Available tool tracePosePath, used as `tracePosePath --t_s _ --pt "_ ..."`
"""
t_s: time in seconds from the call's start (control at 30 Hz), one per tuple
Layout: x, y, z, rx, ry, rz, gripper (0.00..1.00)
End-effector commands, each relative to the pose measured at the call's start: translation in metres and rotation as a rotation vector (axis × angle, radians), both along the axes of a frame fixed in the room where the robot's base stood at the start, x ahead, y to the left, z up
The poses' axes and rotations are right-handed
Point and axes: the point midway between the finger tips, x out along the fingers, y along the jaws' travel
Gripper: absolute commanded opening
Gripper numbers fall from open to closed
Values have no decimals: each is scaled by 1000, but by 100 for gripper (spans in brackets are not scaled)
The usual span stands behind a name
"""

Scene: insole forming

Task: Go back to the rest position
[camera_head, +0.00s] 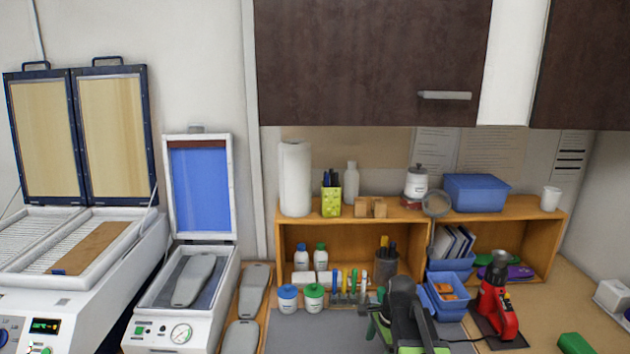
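My gripper (402,318), black with green parts, shows at the bottom centre in front of the wooden shelf. It is over or near the grey mat (290,335); its fingertips are not clear, so I cannot tell whether it is open or shut. Nothing is clearly seen in it. A grey insole shape (195,280) lies in the small white press (165,325), whose blue-sheeted lid (200,190) stands open. Two more grey insole shapes, one (255,290) behind the other (241,337), lie on a wooden strip right of the press.
A large white machine (75,300) with its lid raised stands at far left, holding a brown board (98,247). A wooden shelf (350,235) carries bottles and bins. A red tool (495,305) stands on a dark base close right of my gripper. A green block (575,343) lies farther right.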

Motion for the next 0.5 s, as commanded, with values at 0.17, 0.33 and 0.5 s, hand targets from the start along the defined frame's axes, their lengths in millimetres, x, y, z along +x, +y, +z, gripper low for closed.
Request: tracePosePath --t_s 0.17,0.33,0.5 --pt "-64 48 -9 -118 -11 610 80" --pt "-93 32 -9 -181 -3 1050 80" --pt "-94 28 -9 -191 -8 1316 80"
